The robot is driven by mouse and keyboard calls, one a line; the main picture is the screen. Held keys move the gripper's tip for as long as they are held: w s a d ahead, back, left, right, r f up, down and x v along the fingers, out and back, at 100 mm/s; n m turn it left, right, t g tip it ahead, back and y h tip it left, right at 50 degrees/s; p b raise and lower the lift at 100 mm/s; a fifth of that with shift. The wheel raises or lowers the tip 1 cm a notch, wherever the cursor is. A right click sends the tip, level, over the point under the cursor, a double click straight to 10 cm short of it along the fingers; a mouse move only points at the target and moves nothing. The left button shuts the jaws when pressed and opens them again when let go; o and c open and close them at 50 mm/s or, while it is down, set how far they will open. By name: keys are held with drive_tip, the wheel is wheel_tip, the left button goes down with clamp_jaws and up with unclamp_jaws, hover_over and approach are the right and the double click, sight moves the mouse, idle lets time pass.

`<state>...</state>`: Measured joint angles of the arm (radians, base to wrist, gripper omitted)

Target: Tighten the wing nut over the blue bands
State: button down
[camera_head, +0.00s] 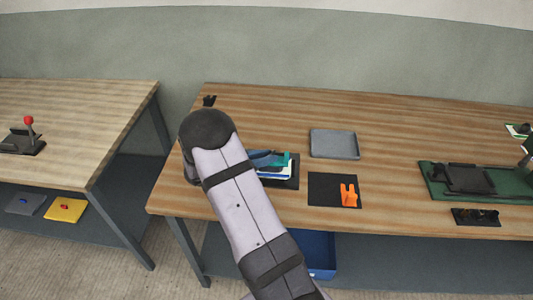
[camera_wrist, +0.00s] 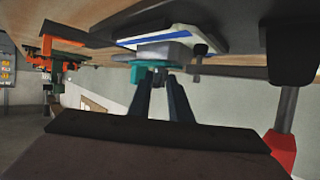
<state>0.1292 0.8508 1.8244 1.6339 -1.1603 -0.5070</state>
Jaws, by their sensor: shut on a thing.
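The mould (camera_head: 272,177), white and blue on a dark base, is on the table's left part, partly hidden by my arm. Its blue band (camera_wrist: 150,39) shows in the wrist view, where the scene appears upside down. A teal wing nut (camera_wrist: 149,73) is against the mould's grey block (camera_wrist: 158,52); its teal colour also shows in the head view (camera_head: 281,160). My gripper (camera_wrist: 158,78) is shut on the teal wing nut. The fingers cover its middle, so its exact shape and turn cannot be told.
A grey tray (camera_head: 335,144) and an orange piece (camera_head: 349,196) on a black mat (camera_head: 322,189) lie right of the mould. A green board (camera_head: 511,184) with a dark object is farther right. A blue bin (camera_head: 320,250) is below. Bare table lies behind the tray.

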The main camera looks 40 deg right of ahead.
drive_tip(key=shift+w+r+m+g, duration=0.1)
drive_tip(key=shift+w+m+g, duration=0.1)
drive_tip(key=shift+m+g, duration=0.8)
drive_tip(key=c, duration=1.6)
unclamp_jaws()
drive_tip(key=b+v, duration=0.1)
drive_tip(key=v, duration=0.4)
drive_tip(key=shift+w+a+b, duration=0.1)
drive_tip(key=shift+a+b, duration=0.2)
drive_tip(key=shift+b, duration=0.05)
drive_tip(key=shift+v, duration=0.85)
drive_tip(key=shift+r, duration=0.2)
